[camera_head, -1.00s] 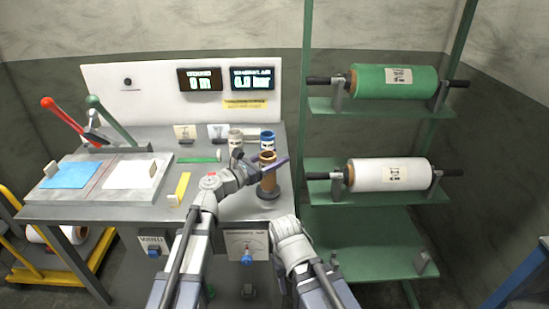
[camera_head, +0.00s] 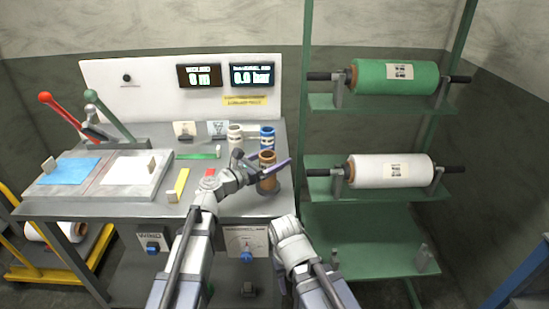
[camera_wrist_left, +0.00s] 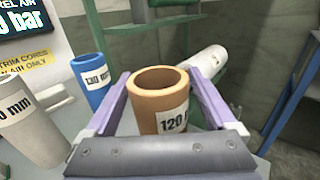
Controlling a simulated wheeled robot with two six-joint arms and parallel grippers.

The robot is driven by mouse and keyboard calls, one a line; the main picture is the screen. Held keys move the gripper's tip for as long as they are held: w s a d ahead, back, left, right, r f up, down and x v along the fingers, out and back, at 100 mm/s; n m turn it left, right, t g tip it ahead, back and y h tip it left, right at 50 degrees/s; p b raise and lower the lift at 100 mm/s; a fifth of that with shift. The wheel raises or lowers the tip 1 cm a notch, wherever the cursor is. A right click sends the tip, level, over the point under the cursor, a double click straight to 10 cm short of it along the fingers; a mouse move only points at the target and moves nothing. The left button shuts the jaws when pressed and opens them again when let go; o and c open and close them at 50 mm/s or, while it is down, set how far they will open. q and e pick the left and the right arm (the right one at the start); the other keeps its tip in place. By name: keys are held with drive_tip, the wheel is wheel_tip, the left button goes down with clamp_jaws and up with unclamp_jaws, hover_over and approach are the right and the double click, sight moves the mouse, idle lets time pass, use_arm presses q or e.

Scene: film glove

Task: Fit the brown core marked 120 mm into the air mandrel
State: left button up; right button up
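The brown core (camera_head: 267,158) stands upright over a dark round base at the front right of the bench. It also shows in the left wrist view (camera_wrist_left: 160,103), with a white label reading 120. My left gripper (camera_head: 264,167) has its purple fingers on both sides of the core and appears shut on it. In the left wrist view the fingers (camera_wrist_left: 160,75) lie close against the core's sides. I cannot tell how far the core sits down over the mandrel, as the gripper covers part of it. My right arm is folded low in front; its gripper fingers are not visible.
A blue core (camera_head: 267,138) and a grey-white core (camera_head: 235,136) stand just behind. A yellow strip (camera_head: 182,181) and a green strip (camera_head: 196,155) lie on the bench. The green rack at right holds a green roll (camera_head: 397,77) and a white roll (camera_head: 390,171).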

sight(261, 165)
use_arm(q)
drive_tip(key=shift+o, duration=0.4)
drive_tip(key=shift+v, duration=3.95)
